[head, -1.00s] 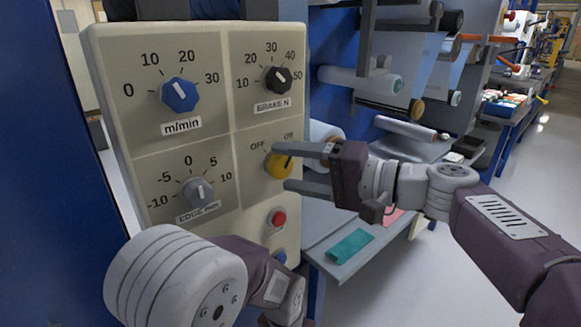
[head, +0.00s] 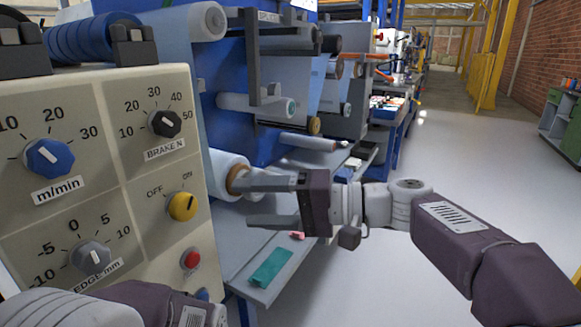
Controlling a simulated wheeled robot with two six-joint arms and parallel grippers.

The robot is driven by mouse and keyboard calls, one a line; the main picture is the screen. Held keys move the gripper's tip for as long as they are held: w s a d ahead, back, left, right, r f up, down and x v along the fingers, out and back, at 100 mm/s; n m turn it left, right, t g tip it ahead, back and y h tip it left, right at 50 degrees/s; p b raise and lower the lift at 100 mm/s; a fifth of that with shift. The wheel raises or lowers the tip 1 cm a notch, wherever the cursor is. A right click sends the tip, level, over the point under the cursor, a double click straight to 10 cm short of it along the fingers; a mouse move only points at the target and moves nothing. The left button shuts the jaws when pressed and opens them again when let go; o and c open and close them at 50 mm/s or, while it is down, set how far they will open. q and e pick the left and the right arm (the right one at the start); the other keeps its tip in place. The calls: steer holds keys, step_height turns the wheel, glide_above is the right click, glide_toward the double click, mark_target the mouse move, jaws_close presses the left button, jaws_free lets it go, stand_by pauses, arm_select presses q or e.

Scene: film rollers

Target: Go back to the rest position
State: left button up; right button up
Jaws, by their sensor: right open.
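My right gripper (head: 272,202) is open and empty, its two fingers pointing left toward the control panel (head: 148,105). In the picture it overlaps the film roll (head: 226,172) behind it; I cannot tell the gap. The yellow OFF/ON switch (head: 183,206) is left of the fingertips and apart from them, its pointer toward ON. My left arm (head: 130,305) shows at the bottom left, but its gripper is out of view.
The panel also carries a blue m/min knob (head: 50,157), a black brake knob (head: 165,124), a grey edge knob (head: 91,256) and a red button (head: 191,259). A grey shelf (head: 240,281) holds a teal piece (head: 271,267). Open floor (head: 420,170) lies right.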

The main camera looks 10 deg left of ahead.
steer(key=d+f+m+h+p, duration=0.1)
steer(key=d+f+m+h, duration=0.35)
steer(key=f, duration=0.85)
steer(key=s+d+f+n+g+h+p, duration=0.1)
steer(key=s+d+f+h, duration=0.5)
steer(key=d+f, duration=0.55)
steer(key=s+d+f+n+h, duration=0.1)
steer(key=s+d+f+h, duration=0.45)
steer(key=d+f, duration=0.6)
arm_select(q)
step_height(320, 180, up, 41)
steer(key=p, duration=3.8)
steer(key=shift+r, duration=0.2)
arm_select(e)
step_height(320, 180, up, 38)
steer(key=w+d+t, duration=0.1)
steer(key=shift+w+d+r, duration=0.15)
steer(key=shift+d, duration=0.25)
arm_select(q)
steer(key=shift+f, duration=0.1)
